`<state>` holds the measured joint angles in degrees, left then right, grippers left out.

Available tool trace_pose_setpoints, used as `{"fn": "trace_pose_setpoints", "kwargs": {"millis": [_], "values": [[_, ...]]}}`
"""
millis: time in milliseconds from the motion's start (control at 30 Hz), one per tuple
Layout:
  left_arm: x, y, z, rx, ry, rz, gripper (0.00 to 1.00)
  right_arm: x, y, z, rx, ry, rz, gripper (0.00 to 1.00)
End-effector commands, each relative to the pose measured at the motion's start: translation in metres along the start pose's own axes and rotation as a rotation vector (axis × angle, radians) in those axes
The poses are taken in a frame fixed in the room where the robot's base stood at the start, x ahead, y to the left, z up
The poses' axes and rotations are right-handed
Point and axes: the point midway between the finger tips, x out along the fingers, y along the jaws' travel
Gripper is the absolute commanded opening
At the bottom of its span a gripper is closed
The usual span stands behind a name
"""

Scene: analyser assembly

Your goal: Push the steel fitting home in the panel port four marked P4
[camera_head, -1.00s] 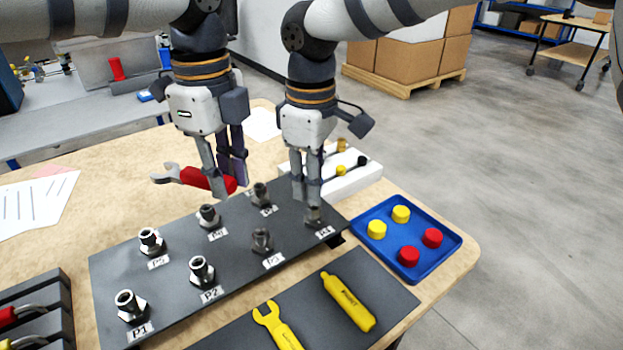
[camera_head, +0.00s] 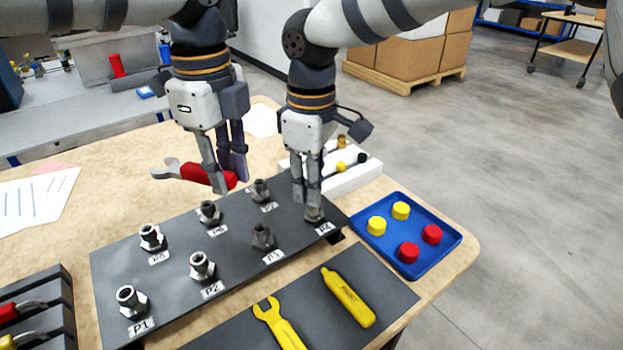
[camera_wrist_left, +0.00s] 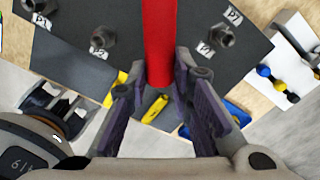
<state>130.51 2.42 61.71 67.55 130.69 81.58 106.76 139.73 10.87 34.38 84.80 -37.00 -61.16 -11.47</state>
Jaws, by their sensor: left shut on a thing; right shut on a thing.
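The dark panel (camera_head: 165,285) lies on the table with several steel fittings standing in two rows of marked ports. My right gripper (camera_head: 309,205) points down at the port marked P4, at the panel's right end. It is shut on the steel fitting (camera_head: 314,215) there; the fingers hide its upper part, and I cannot tell how deep it sits. My left gripper (camera_head: 221,178) is shut on the red handle of a wrench (camera_head: 195,174) above the panel's back edge. The red handle also shows between the jaws in the left wrist view (camera_wrist_left: 159,45).
A blue tray (camera_head: 449,251) with yellow and red caps stands right of the panel. A dark mat (camera_head: 230,335) in front holds a yellow wrench (camera_head: 280,325) and a yellow tube (camera_head: 349,298). A white holder (camera_head: 350,180) stands behind P4. A tool rack (camera_head: 60,305) is at front left.

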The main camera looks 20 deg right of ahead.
Motion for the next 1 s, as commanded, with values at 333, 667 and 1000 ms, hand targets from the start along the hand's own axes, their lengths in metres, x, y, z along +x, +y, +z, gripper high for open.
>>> {"fn": "trace_pose_setpoints", "kwargs": {"millis": [333, 667, 1000], "values": [[-0.001, 0.000, 0.000, 0.000, 0.000, -0.001, 0.00, 0.006, 0.000, 0.000, 0.000, 0.001, 0.001, 0.35], [-0.001, 0.000, 0.000, 0.000, 0.000, -0.001, 0.00, 0.004, 0.000, 0.000, 0.001, 0.001, 0.001, 0.41], [-0.001, 0.000, 0.000, 0.000, -0.001, -0.001, 0.00, -0.075, 0.000, -0.001, 0.002, 0.005, 0.005, 0.41]]}}
